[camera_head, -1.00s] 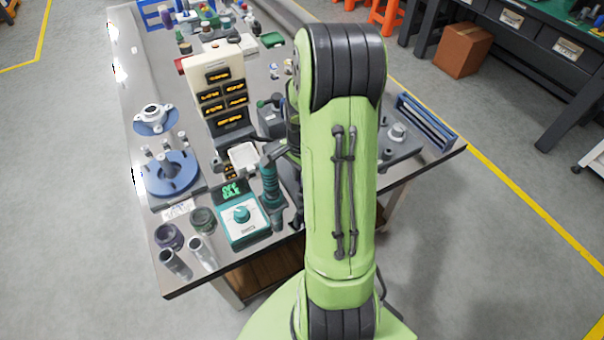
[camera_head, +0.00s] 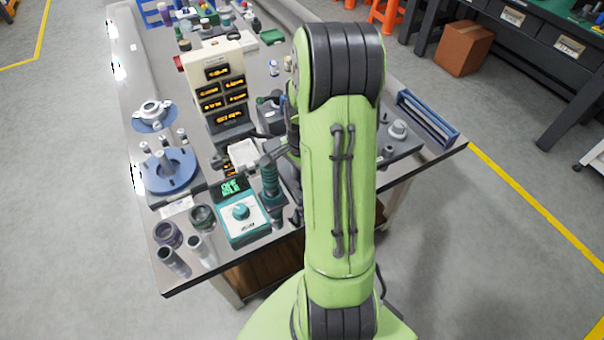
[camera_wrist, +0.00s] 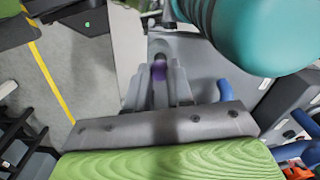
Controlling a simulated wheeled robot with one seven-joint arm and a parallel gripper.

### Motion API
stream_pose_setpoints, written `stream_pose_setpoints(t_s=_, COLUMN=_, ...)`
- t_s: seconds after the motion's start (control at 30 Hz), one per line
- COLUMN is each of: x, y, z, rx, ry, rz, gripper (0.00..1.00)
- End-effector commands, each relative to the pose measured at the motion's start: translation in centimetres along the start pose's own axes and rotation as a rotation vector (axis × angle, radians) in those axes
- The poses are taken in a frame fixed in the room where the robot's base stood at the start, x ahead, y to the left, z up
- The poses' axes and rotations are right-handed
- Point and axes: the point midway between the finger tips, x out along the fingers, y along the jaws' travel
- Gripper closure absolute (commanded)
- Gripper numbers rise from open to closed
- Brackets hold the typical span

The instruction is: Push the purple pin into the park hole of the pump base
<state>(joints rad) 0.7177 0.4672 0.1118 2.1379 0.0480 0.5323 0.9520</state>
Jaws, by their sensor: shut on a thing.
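In the wrist view, the purple pin (camera_wrist: 159,70) shows as a small purple piece between the tips of my gripper (camera_wrist: 158,88). The two grey fingers are shut on it. Beyond it lies a grey surface with a darker slot or recess, which may be part of the pump base. I cannot tell whether the pin touches that surface or stands in a hole. In the head view my green arm hides my gripper and the pin. A grey base plate (camera_head: 402,146) with a round knob shows right of the arm; I cannot make out the park hole.
A large teal cylinder (camera_wrist: 265,35) looms close to my gripper in the wrist view. In the head view, a teal control box (camera_head: 242,219), a teal-handled tool (camera_head: 270,185) and a display panel (camera_head: 218,90) stand left of my arm. A blue rack (camera_head: 428,118) is at the right edge.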

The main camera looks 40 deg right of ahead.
Motion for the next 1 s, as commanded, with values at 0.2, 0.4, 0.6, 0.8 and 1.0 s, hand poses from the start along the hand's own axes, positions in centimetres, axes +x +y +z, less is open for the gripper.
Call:
stream_pose_setpoints(t_s=0.2, x=0.1, y=0.0, z=0.0, rx=0.000, ry=0.000, rz=0.000, gripper=0.63)
stream_pose_setpoints(t_s=0.4, x=0.1, y=0.0, z=0.0, rx=0.000, ry=0.000, rz=0.000, gripper=0.49)
stream_pose_setpoints(t_s=0.6, x=0.0, y=0.0, z=0.0, rx=0.000, ry=0.000, rz=0.000, gripper=0.49)
stream_pose_setpoints(t_s=0.8, x=-1.4, y=0.0, z=0.0, rx=0.000, ry=0.000, rz=0.000, gripper=0.49)
stream_pose_setpoints(t_s=1.0, x=-2.8, y=0.0, z=0.0, rx=0.000, ry=0.000, rz=0.000, gripper=0.49)
